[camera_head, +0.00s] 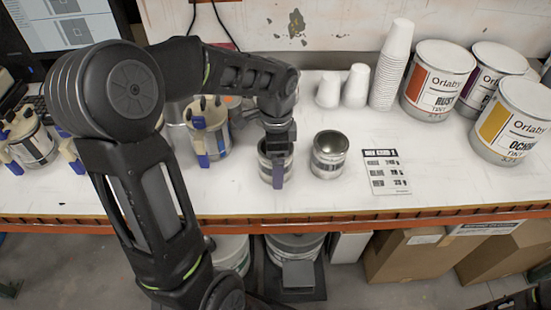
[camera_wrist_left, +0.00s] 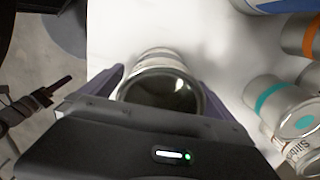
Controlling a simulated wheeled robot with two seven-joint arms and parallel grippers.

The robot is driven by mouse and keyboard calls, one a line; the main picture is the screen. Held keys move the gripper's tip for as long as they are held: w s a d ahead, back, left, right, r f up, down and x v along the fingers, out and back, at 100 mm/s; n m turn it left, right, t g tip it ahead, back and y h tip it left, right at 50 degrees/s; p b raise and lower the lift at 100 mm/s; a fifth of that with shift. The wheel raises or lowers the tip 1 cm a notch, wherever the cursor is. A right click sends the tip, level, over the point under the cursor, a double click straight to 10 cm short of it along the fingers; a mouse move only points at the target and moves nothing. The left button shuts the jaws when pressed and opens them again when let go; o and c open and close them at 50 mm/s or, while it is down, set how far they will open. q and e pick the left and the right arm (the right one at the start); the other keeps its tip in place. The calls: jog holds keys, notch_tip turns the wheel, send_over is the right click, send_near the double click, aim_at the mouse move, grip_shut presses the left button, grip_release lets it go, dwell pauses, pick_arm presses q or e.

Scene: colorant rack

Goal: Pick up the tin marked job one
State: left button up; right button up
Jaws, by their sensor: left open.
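A small tin (camera_head: 265,167) with a dark top stands on the white bench in the head view, under my left gripper (camera_head: 277,165). In the left wrist view the same tin (camera_wrist_left: 160,95) lies between the two purple fingers of the open gripper (camera_wrist_left: 162,76), one finger on each side. I cannot tell whether the fingers touch it. I cannot read a job mark on either tin. My right gripper is not in view.
A printed card (camera_head: 386,172) lies right of the tins. White cup stacks (camera_head: 389,70) and large Orlaby cans (camera_head: 438,80) stand behind and to the right. Left of the tins, partly behind my arm, are colorant containers (camera_head: 209,127). The bench's orange front edge (camera_head: 400,217) is close.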

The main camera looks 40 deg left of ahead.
pick_arm(q)
jog(key=shift+c, duration=0.3)
jog(key=c, duration=1.3)
jog(key=shift+r, duration=0.1)
notch_tip(320, 180, up, 10)
jog(key=shift+b, duration=0.6)
